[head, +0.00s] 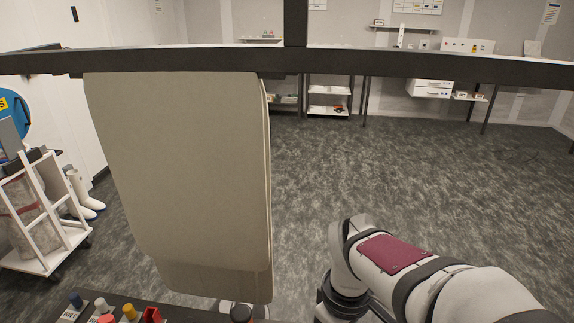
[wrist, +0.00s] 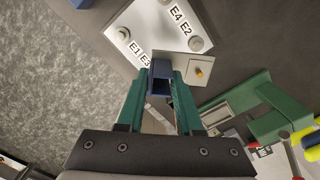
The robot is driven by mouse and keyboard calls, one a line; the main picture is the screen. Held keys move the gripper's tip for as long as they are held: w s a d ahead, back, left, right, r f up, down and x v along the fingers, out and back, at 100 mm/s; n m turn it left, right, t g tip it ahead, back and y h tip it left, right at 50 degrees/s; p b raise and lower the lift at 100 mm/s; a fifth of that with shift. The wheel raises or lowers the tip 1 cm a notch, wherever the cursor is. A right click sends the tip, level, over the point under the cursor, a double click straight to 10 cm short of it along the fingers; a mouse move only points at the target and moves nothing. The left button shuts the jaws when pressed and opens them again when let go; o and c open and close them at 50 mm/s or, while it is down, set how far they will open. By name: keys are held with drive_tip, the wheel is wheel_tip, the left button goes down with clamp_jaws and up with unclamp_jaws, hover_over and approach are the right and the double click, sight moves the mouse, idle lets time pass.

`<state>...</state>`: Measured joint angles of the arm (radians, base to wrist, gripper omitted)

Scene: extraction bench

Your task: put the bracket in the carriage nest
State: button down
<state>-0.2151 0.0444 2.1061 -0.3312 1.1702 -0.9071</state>
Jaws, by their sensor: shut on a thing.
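In the wrist view my gripper (wrist: 161,92) has two green fingers shut on a dark blue, hollow, box-like piece (wrist: 160,70). This appears to be the bracket, held at the fingertips. Beyond it is a pale beige plate (wrist: 198,71) with a small yellow peg, partly hidden by the blue piece. I cannot tell whether the blue piece touches this plate. I cannot tell for sure which part is the carriage nest. The head view does not show my gripper or the blue piece.
In the wrist view, a white plate (wrist: 150,34) marked E1 to E4 carries round bolts. A green fixture (wrist: 278,113) stands at right, near red and yellow handles. In the head view, a large beige panel (head: 180,180) hangs at left; a white cart (head: 40,225) stands beyond.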

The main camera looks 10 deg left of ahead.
drive_tip(key=w+d+r+m, duration=0.6)
drive_tip(key=r+m, duration=0.2)
drive_tip(key=m, duration=0.1)
drive_tip(key=w+a+f+n, duration=0.2)
drive_tip(key=a+n, duration=0.3)
drive_tip(key=a, duration=0.4)
drive_tip(key=w+a+f+n, duration=0.2)
drive_tip(key=a+n, duration=0.3)
drive_tip(key=a, duration=0.5)
drive_tip(key=w+a+f+n, duration=0.2)
drive_tip(key=a+n, duration=0.2)
drive_tip(key=a, duration=0.5)
drive_tip(key=s+a+f+n, duration=0.4)
drive_tip(key=s+a+f, duration=0.3)
drive_tip(key=s+a, duration=0.25)
drive_tip(key=f, duration=0.6)
drive_tip(key=a+f, duration=0.1)
drive_tip(key=f, duration=0.3)
drive_tip(key=shift+w, duration=0.2)
drive_tip(key=shift+f, duration=0.15)
drive_tip(key=shift+f, duration=0.1)
drive_tip(key=c, duration=0.6)
unclamp_jaws()
drive_tip(key=shift+o, duration=0.2)
